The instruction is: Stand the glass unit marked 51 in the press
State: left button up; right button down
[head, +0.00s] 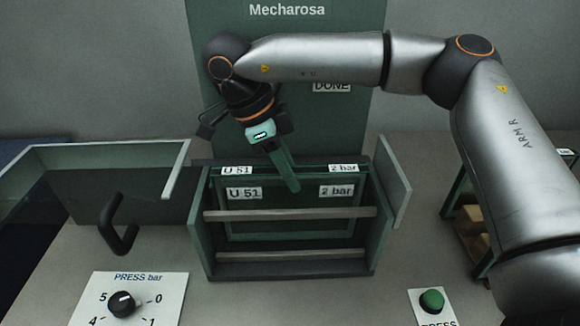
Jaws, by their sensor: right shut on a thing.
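The glass unit marked U 51 (292,236) is a clear pane in a thin dark green frame, with labels "U 51" and "2 bar" on its face and along the top. It stands roughly upright inside the press (207,245), a green open-front frame with two pale cross bars in front of the pane. My right gripper (287,178) reaches down from above and is shut on the unit's top edge near the middle. Its fingertips partly cover the edge. Whether the unit's lower edge touches the press floor is hard to tell. My left gripper is not in view.
A "PRESS bar" dial (122,303) lies front left, a green press button (432,301) front right. A green-walled bay (110,152) with a dark handle (118,226) is at left. A rack (460,190) stands at right, partly behind my arm. A green Mecharosa panel (287,45) rises behind.

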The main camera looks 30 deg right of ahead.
jog(key=shift+f, duration=0.35)
dwell(0.7)
jog(key=c, duration=0.6)
grip_release()
jog(key=shift+f, duration=0.1)
jog(key=shift+a+r, duration=0.2)
jog(key=shift+r, duration=0.2)
jog(key=p+v, duration=0.2)
jog(key=v, duration=0.9)
jog(key=shift+a+r+p, duration=0.15)
jog(key=shift+r+p, duration=0.15)
jog(key=shift+r, duration=0.1)
